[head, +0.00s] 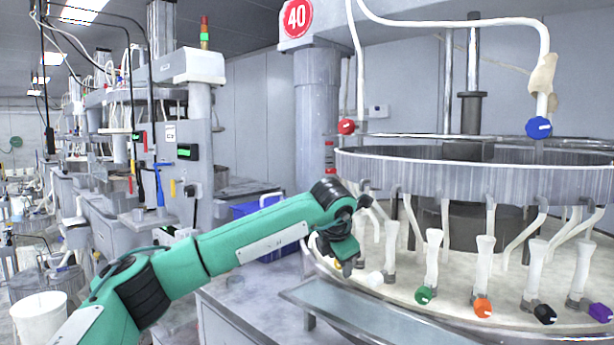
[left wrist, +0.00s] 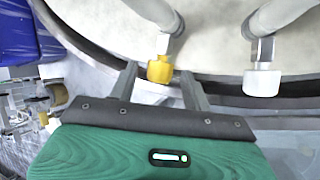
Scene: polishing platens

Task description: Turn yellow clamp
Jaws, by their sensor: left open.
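The yellow clamp (left wrist: 160,69) sits at the lower end of a pale hose over the round platen in the left wrist view. My left gripper (left wrist: 158,78) is open, with one finger on each side of the yellow clamp. The fingers look apart from it, with a gap on both sides. In the head view my left gripper (head: 345,262) is low at the near left rim of the machine and mostly hides the yellow clamp. My right gripper is not in view.
A white clamp (left wrist: 262,83) hangs close to the right of the yellow one. Green (head: 423,296), orange (head: 482,307), black (head: 545,314) and purple (head: 600,312) clamps follow along the platen rim. A blue bin (head: 245,209) stands behind my left arm.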

